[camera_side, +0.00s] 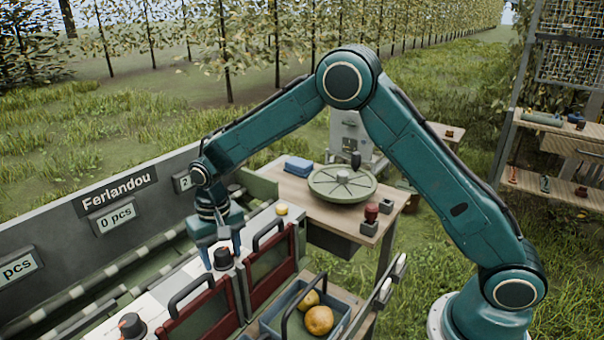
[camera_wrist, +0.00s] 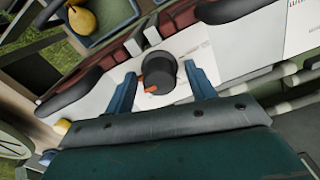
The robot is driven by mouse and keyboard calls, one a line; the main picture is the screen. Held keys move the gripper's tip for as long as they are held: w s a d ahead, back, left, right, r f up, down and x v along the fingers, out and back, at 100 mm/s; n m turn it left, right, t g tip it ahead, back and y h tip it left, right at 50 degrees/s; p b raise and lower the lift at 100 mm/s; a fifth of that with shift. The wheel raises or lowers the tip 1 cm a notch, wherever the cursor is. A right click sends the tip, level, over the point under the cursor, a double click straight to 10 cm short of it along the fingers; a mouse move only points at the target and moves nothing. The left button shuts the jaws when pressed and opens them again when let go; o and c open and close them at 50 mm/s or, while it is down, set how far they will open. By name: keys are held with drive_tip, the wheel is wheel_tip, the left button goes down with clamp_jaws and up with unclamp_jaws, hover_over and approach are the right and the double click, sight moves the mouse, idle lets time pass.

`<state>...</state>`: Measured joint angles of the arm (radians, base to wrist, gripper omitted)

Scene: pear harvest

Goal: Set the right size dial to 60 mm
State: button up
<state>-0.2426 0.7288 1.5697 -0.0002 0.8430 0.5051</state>
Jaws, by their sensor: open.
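A black size dial (camera_side: 223,258) stands on the white top panel of the sorting machine, close to my gripper (camera_side: 222,252). In the wrist view the dial (camera_wrist: 158,74) is a dark round knob with an orange pointer mark at its lower left. My gripper (camera_wrist: 160,92) is open, with one blue finger on each side of the dial and gaps showing between fingers and knob. A second dial (camera_side: 132,326) with a red-orange mark stands at the lower left of the side view. The scale print beside the near dial is too small to read.
Dark arched handles (camera_side: 270,235) rise above red and green gates beside the dials. A blue-grey crate (camera_side: 345,318) with pears (camera_side: 319,320) stands in front. A table behind carries a round green scale (camera_side: 342,184) and a red-topped stamp (camera_side: 371,213).

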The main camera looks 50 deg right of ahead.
drive_tip(key=c, duration=1)
drive_tip(key=shift+o, duration=0.2)
drive_tip(key=shift+n, duration=0.3)
drive_tip(key=n, duration=0.5)
drive_tip(key=shift+n, duration=0.4)
drive_tip(key=n, duration=0.6)
drive_tip(key=o, duration=1)
drive_tip(key=shift+c, duration=0.2)
drive_tip(key=shift+a, duration=0.1)
